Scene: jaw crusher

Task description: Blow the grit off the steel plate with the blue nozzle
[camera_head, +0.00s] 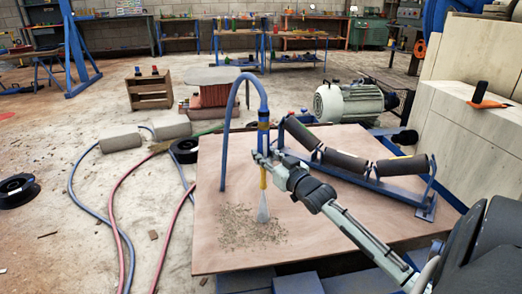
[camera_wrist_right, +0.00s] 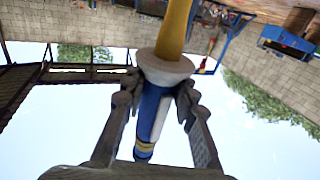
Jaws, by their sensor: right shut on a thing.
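The blue nozzle (camera_head: 263,133) stands roughly upright over the plate, with a yellow lower part and a blue hose arching from its top. A pale cone shows below its yellow part; I cannot tell if this is its tip or an air jet. My right gripper (camera_head: 264,158) is shut around the nozzle. The right wrist view shows both fingers (camera_wrist_right: 158,95) on its blue body, next to a pale collar (camera_wrist_right: 165,68). The grit (camera_head: 245,228) lies scattered on the brownish plate (camera_head: 325,232), under and left of the cone. My left gripper is out of view.
A roller frame (camera_head: 365,180) with dark rollers stands on the plate's right part. A green motor (camera_head: 350,102) is behind it. Pale blocks (camera_head: 455,125) stand at the right. Red and blue hoses (camera_head: 120,210) lie on the floor at left. The plate's front right is bare.

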